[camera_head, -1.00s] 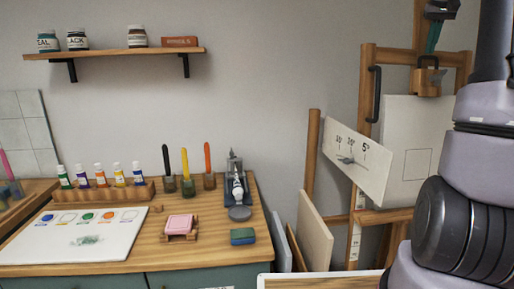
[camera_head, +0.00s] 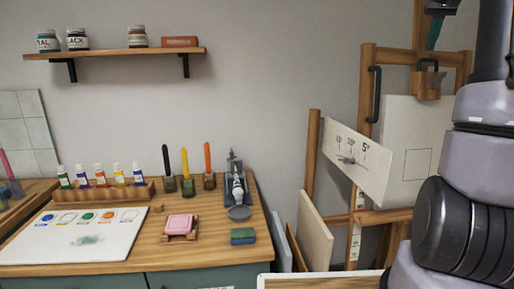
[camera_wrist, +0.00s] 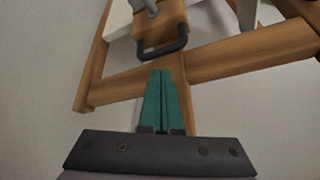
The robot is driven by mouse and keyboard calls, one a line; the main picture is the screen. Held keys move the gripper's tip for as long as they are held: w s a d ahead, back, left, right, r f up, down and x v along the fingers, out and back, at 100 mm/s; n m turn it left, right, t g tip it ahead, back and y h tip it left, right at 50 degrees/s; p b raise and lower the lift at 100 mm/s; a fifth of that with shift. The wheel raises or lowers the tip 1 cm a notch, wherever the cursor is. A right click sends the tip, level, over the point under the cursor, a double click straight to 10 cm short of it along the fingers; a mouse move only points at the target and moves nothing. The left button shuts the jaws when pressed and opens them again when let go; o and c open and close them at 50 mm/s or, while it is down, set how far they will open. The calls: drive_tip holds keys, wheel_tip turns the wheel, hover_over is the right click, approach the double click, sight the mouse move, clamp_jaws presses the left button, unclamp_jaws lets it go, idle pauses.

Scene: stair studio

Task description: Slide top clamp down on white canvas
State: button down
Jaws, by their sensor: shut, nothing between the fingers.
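The top clamp (camera_head: 428,84), a wooden block with a dark loop handle, sits on the easel's upright mast. Its lower part overlaps the top edge of the white canvas (camera_head: 417,140), which bears a drawn square. My gripper (camera_head: 432,46) is just above the clamp, with its teal fingers shut and empty. In the wrist view the gripper (camera_wrist: 161,73) points along the wooden mast towards the clamp (camera_wrist: 160,28). A gap shows between the fingertips and the clamp's dark handle (camera_wrist: 165,47). I cannot tell whether the clamp presses on the canvas.
The wooden easel frame (camera_head: 368,90) carries a dark side handle (camera_head: 374,95). A tilted white board with a dial (camera_head: 357,160) stands left of the canvas. A worktable (camera_head: 150,250) with paints and tools is further left. The wall between is clear.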

drive_tip(key=shift+r, duration=1.85)
drive_tip(key=shift+a, duration=0.1)
drive_tip(key=s+a+f+t+y, duration=0.1)
drive_tip(key=s+a+f, duration=0.1)
drive_tip(key=s+a, duration=0.6)
drive_tip(key=s+a+f+t+y, duration=0.15)
drive_tip(key=s+a, duration=0.25)
drive_tip(key=a, duration=0.7)
drive_tip(key=s+a+f+y, duration=0.1)
drive_tip(key=s+a+f, duration=1)
drive_tip(key=s+f, duration=0.3)
drive_tip(key=shift+s+a, duration=0.25)
drive_tip(key=shift+s, duration=0.9)
drive_tip(key=shift+t, duration=0.25)
